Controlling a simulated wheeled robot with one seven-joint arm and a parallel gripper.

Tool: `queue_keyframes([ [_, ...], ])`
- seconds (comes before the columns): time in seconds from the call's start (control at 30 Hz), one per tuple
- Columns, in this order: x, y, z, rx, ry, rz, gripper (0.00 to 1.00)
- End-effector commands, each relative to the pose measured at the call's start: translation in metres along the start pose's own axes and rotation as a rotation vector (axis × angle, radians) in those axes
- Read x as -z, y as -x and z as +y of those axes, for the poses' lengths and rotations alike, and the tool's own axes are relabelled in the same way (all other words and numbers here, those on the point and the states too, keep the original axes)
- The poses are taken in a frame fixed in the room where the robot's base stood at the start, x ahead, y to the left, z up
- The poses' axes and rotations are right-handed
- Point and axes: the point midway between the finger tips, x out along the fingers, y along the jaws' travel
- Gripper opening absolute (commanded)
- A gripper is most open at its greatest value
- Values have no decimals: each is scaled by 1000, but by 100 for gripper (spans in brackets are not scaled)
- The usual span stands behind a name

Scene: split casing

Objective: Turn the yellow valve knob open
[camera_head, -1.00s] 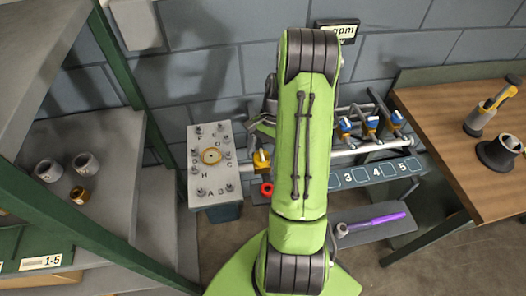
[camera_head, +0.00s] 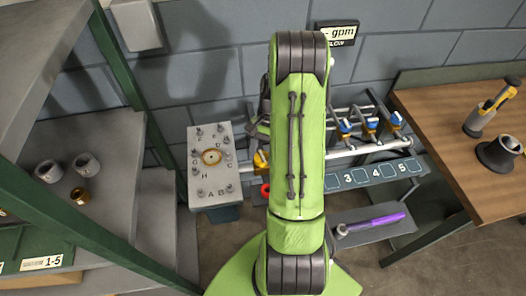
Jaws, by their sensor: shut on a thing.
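The yellow valve knob (camera_head: 261,161) is at the right side of the grey bolted casing (camera_head: 198,178), partly hidden behind my green arm. My gripper (camera_head: 259,142) is mostly hidden by the arm. Only a dark part of it shows, just above the yellow knob, and it is shut on the knob. The finger contact and the knob's exact angle cannot be seen.
A red ring (camera_head: 265,190) sits below the knob. Several blue-and-yellow valves (camera_head: 370,128) stand on the pipe at the right, above a numbered panel (camera_head: 376,171). A purple-handled tool (camera_head: 374,223) lies on a low shelf. A wooden bench (camera_head: 440,115) is at right.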

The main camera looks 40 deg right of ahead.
Motion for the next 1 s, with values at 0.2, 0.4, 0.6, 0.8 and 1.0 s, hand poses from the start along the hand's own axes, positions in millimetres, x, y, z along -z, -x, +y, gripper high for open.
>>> queue_keyframes([
  [0.2,0,0,-2,-76,180,1,21],
  [0.4,-1,0,-3,-149,357,1,21],
  [0.6,-1,0,-4,-222,532,2,21],
  [0.8,-2,0,-5,-295,707,1,21],
  [1.0,-3,-1,-6,-368,881,1,21],
])
